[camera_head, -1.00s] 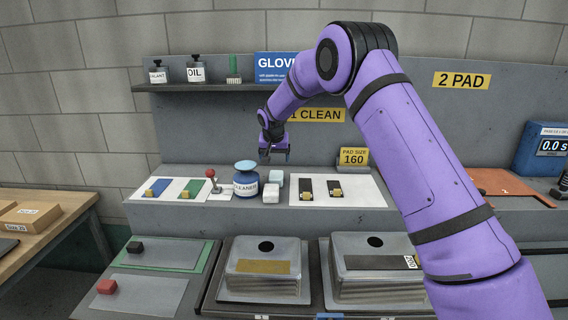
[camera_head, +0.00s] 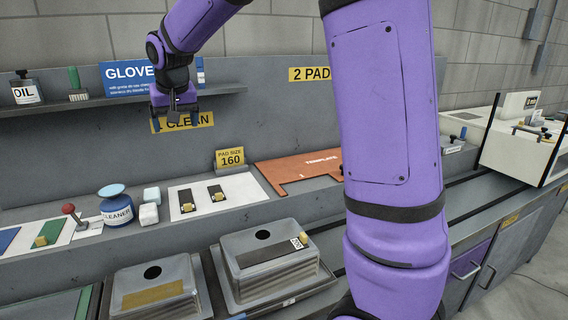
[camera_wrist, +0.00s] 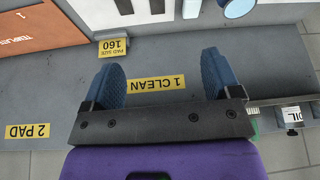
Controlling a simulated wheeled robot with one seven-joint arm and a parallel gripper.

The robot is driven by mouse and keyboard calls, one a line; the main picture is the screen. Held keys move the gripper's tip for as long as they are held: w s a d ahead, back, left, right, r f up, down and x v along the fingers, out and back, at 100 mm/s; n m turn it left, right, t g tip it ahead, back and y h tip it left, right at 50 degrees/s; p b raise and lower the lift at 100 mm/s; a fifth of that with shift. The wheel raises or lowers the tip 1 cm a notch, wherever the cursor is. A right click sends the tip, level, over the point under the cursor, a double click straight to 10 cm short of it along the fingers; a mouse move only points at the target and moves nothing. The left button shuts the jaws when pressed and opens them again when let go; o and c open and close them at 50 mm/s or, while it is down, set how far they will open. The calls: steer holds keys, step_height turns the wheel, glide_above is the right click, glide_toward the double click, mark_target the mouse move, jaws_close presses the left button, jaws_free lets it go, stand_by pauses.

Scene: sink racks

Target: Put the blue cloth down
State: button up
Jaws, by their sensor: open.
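My gripper (camera_head: 175,118) is open and empty, high above the shelf in front of the yellow "1 CLEAN" sign (camera_head: 205,119). In the wrist view, its two blue fingers are spread with nothing between them (camera_wrist: 164,62). A small light-blue block (camera_head: 152,194), possibly the folded blue cloth, sits on the shelf beside the cleaner jar (camera_head: 116,208), behind a white block (camera_head: 148,214). The gripper is well above and to the right of it, not touching. No other cloth is clear in view.
A white board with black strips (camera_head: 215,196) and the "PAD SIZE 160" sign (camera_head: 230,157) stand right of the blocks. Lidded metal boxes (camera_head: 277,255) sit in front. An orange template plate (camera_head: 300,168) lies farther right. An upper shelf (camera_head: 110,101) is close to the gripper.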

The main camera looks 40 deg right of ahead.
steer(key=s+d+r+n, duration=0.1)
steer(key=s+r, duration=0.1)
steer(key=s, duration=0.7)
steer(key=s+d+r, duration=0.1)
steer(key=s+r, duration=0.1)
steer(key=s, duration=0.7)
steer(key=s+f, duration=0.2)
steer(key=s, duration=0.7)
steer(key=s+f+n, duration=0.1)
steer(key=s+f, duration=0.1)
steer(key=s, duration=0.7)
steer(key=shift+d+t+y, duration=0.3)
steer(key=shift+d+y, duration=0.1)
steer(key=shift+o, duration=0.5)
steer(key=shift+f, duration=0.1)
